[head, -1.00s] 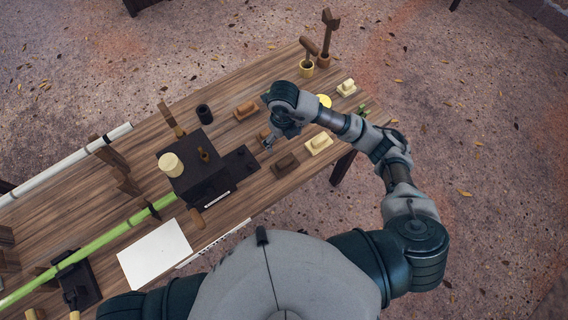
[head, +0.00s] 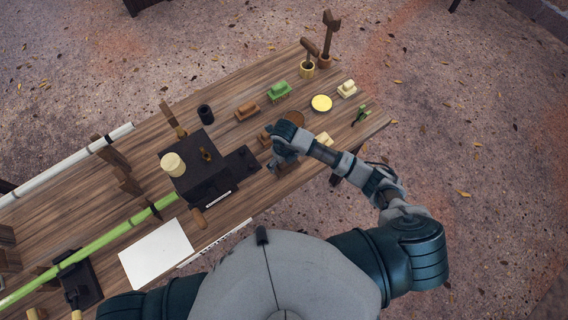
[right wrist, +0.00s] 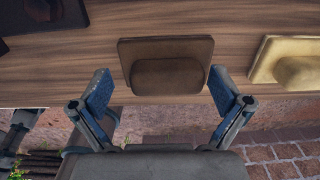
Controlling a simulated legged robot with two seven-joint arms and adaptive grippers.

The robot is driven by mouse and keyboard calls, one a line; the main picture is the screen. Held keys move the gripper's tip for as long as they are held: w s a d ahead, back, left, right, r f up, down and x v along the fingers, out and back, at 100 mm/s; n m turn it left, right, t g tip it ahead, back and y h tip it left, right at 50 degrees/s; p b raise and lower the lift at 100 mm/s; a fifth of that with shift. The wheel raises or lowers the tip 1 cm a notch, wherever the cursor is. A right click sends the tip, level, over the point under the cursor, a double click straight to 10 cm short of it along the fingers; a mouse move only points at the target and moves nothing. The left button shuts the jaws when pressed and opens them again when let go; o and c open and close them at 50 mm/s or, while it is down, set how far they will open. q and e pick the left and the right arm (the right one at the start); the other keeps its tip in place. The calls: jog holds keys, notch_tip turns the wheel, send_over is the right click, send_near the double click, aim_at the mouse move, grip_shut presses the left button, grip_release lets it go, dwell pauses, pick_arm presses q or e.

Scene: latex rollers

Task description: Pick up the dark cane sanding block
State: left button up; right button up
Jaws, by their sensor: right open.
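The dark brown sanding block (right wrist: 168,72), a rounded grip on a flat rectangular base, lies on the wooden table near its front edge in the right wrist view. My right gripper (right wrist: 160,88) is open, its two blue-padded fingers spread to either side of the block's near part, with nothing held. I cannot tell how high the fingers are above the table. In the head view my right gripper (head: 280,162) is over the table's front edge and largely hides the block. My left gripper is not in view.
A pale yellow block (right wrist: 288,62) lies close to the right of the dark one. A brown block (head: 247,110), a green block (head: 279,91) and a yellow disc (head: 321,103) lie farther back. A black stepped stand (head: 200,165) is at the left.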

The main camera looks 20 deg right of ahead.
jog(key=shift+f, duration=0.1)
jog(key=shift+d, duration=0.35)
jog(key=shift+c, duration=0.5)
jog(key=shift+d, duration=0.35)
jog(key=c, duration=1.1)
jog(key=shift+a, duration=0.35)
jog(key=shift+a+r, duration=0.2)
jog(key=shift+r, duration=0.05)
jog(key=r, duration=0.3)
jog(key=shift+w+d, duration=0.1)
jog(key=shift+d, duration=0.1)
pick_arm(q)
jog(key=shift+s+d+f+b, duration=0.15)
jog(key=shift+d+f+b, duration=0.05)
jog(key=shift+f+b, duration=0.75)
pick_arm(e)
jog(key=s+a, duration=0.3)
jog(key=s, duration=0.4)
jog(key=s+a+r, duration=0.1)
jog(key=s+a, duration=0.2)
jog(key=s, duration=0.4)
jog(key=shift+s+a+r, duration=0.25)
jog(key=shift+s+a, duration=0.1)
